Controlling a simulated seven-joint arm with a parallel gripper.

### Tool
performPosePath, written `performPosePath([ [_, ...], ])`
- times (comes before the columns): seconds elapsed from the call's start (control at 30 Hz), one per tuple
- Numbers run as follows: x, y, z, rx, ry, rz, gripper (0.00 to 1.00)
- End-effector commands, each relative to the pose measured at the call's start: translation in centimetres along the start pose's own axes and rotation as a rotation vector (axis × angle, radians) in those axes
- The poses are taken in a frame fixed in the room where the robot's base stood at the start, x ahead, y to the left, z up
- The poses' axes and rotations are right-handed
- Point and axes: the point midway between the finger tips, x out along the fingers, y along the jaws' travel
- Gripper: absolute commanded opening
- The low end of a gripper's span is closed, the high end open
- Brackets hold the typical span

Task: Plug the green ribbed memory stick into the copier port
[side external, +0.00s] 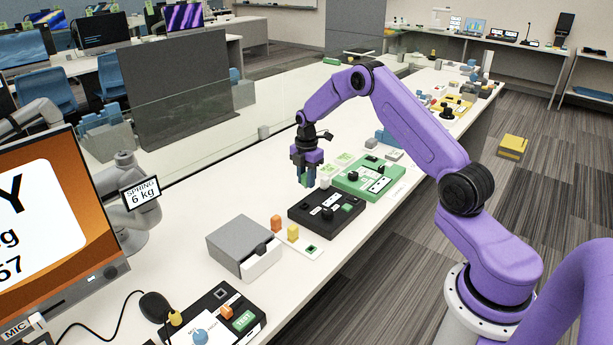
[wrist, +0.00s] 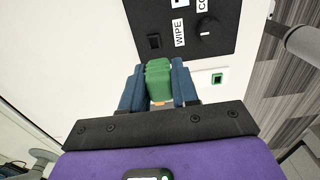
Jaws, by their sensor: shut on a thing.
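My gripper (side external: 305,170) is shut on the green ribbed memory stick (wrist: 158,82), which sits between the two blue fingers in the wrist view. In the side view my gripper is above the table, by the far left end of a black box (side external: 323,214). In the wrist view this black panel (wrist: 215,55) has a dial, a label reading WIPE and a partly cut-off label starting CO. A square port (wrist: 154,41) on it lies just beyond the stick's far end. The stick's lower end is hidden, and its height above the surface cannot be told.
A green box (side external: 358,186) stands just behind the black box. A grey box (side external: 238,240) is nearer the camera. An orange stick (side external: 276,223) and a yellow stick (side external: 293,232) stand beside an empty green-edged slot (side external: 311,249) on a white strip.

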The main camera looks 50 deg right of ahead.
Motion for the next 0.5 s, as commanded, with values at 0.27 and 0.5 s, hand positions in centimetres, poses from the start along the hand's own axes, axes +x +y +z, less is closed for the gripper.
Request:
performPosePath([
  [0.27, 0.3, 0.1, 0.0, 0.0, 0.0, 0.0, 0.0],
  [0.5, 2.0, 0.3, 0.1, 0.001, 0.0, 0.0, 0.0],
])
